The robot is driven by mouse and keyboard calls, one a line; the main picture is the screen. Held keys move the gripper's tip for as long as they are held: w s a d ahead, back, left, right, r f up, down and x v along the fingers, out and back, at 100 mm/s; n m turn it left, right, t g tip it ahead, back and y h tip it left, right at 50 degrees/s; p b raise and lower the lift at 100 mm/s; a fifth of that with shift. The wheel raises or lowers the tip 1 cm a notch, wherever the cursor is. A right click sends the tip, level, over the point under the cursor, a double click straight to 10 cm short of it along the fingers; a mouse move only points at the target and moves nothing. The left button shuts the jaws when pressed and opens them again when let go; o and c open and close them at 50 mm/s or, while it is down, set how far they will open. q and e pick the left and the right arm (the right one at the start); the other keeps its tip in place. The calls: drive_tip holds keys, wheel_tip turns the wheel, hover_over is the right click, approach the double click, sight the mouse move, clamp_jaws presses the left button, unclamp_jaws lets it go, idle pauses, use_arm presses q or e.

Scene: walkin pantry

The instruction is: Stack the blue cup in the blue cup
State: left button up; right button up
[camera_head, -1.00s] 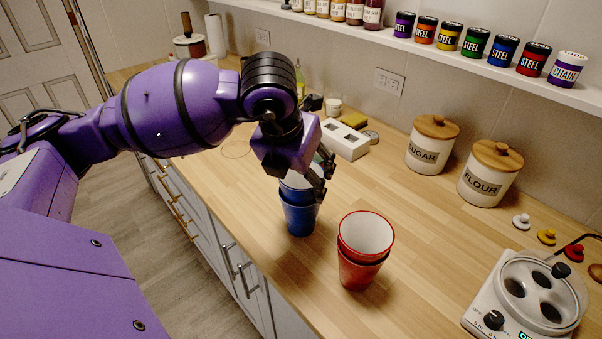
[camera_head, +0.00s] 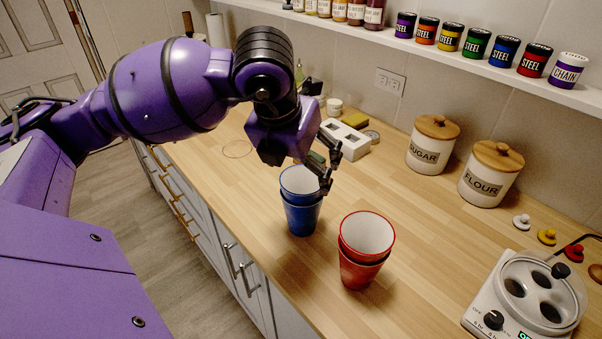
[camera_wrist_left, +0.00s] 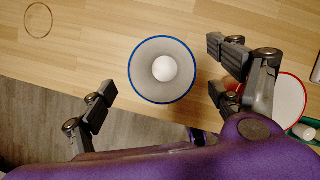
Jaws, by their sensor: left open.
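Two blue cups (camera_head: 302,216) stand upright on the wooden counter, one nested in the other, with the upper rim showing above the lower. In the left wrist view the upper blue cup (camera_wrist_left: 162,93) is seen from above, with its blue rim and pale inside. My left gripper (camera_head: 326,166) is open and empty just above the cups. In the left wrist view its fingers (camera_wrist_left: 160,105) are spread on both sides of the cup, apart from it. My right gripper is not in view.
Two nested red cups (camera_head: 359,270) stand to the right of the blue ones. Sugar (camera_head: 429,150) and flour (camera_head: 487,182) canisters stand by the wall. A white appliance (camera_head: 500,310) is at the lower right. A white block (camera_head: 345,141) with openings lies behind the gripper.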

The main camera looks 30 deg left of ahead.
use_arm(q)
drive_tip(key=v, duration=0.8)
drive_tip(key=shift+s+r, duration=0.2)
drive_tip(key=shift+r, duration=0.1)
drive_tip(key=shift+f, duration=0.1)
